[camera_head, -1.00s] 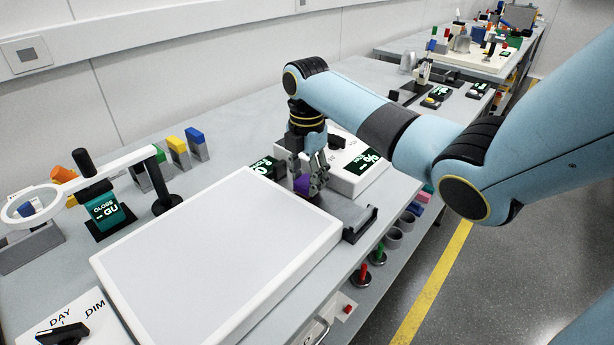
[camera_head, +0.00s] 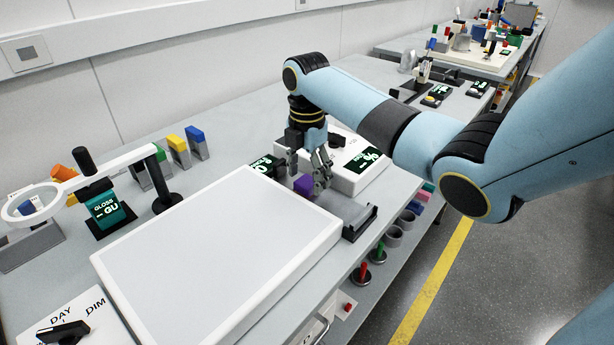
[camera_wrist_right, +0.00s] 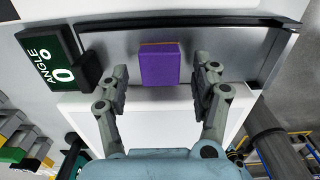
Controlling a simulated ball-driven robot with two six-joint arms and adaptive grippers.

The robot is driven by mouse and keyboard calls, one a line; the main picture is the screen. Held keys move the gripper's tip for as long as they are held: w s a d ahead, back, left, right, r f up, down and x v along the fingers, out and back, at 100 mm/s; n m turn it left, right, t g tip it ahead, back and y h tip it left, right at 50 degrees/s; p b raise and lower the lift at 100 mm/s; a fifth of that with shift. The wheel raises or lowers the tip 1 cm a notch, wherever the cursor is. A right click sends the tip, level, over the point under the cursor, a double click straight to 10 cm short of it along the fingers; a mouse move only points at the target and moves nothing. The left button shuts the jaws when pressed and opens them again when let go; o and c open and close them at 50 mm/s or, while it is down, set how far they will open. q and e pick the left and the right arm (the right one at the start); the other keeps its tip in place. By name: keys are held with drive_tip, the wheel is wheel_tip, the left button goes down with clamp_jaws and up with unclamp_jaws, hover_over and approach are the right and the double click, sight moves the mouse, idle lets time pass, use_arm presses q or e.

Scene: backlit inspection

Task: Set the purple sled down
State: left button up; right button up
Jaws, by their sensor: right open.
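The purple sled (camera_head: 303,185) is a small purple block behind the far right edge of the white light panel. In the right wrist view the purple sled (camera_wrist_right: 160,65) rests on a grey metal plate (camera_wrist_right: 213,40) with a dark rail along one side. My right gripper (camera_head: 309,172) is open over it. In the right wrist view the fingers of my right gripper (camera_wrist_right: 160,88) stand apart on both sides of the sled, with visible gaps. My left gripper is not in view.
The white light panel (camera_head: 215,262) fills the near bench. A dark ANGLE display (camera_wrist_right: 50,58) stands beside the plate. A white box with a dark knob and display (camera_head: 345,178) is behind my gripper. A magnifier stand (camera_head: 165,200) and coloured blocks are at left.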

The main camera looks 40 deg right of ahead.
sight(307, 181)
wheel_tip(307, 181, up, 11)
idle(0.3)
idle(0.4)
